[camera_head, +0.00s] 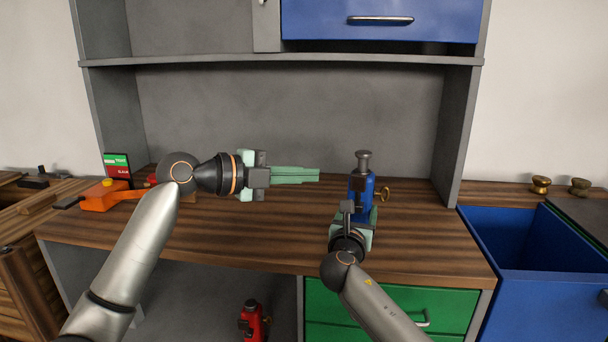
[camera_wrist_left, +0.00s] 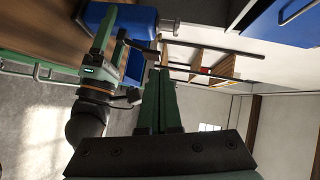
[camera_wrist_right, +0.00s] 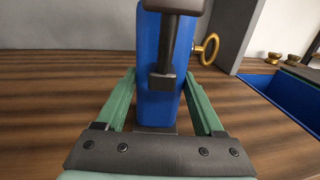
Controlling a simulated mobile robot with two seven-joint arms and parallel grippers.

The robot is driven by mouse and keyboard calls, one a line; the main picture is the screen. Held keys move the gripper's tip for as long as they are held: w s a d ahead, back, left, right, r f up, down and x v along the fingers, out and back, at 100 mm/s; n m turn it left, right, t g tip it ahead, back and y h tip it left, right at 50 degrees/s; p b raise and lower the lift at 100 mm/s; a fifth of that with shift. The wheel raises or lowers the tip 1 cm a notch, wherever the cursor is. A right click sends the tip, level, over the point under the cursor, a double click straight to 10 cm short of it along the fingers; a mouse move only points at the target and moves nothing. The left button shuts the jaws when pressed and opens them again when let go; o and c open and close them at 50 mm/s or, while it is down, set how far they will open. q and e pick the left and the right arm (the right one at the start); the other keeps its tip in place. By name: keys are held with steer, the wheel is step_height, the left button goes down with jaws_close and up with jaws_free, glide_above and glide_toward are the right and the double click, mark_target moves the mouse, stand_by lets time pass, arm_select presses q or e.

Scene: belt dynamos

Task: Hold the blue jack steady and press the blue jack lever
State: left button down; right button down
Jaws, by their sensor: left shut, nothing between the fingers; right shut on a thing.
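The blue jack (camera_head: 368,188) stands upright on the wooden worktop, with a dark grey screw head on top and a brass ring on its right side. My right gripper (camera_wrist_right: 158,100) is shut on the jack's blue body, one green finger on each side. The dark jack lever (camera_wrist_right: 168,60) hangs down the front of the body in the right wrist view. My left gripper (camera_head: 318,175) is shut and empty, pointing right, in the air to the left of the jack. The left wrist view also shows the jack (camera_wrist_left: 133,22) at the upper left.
A red jack (camera_head: 252,322) is below the worktop. A shelf (camera_head: 270,60) spans above. A blue bin (camera_head: 520,272) is at the right. The worktop's middle is clear.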

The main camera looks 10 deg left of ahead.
mark_target(365, 185)
stand_by(0.3)
arm_select(q)
steer(key=s+f+m, duration=0.1)
steer(key=f, duration=0.1)
steer(key=s+f+m+t+h, duration=0.1)
steer(key=s, duration=0.1)
steer(key=shift+a+f+t+h, duration=0.15)
steer(key=shift+f+t+h, duration=0.15)
steer(key=shift+f, duration=0.05)
steer(key=shift+w, duration=0.1)
steer(key=x, duration=1)
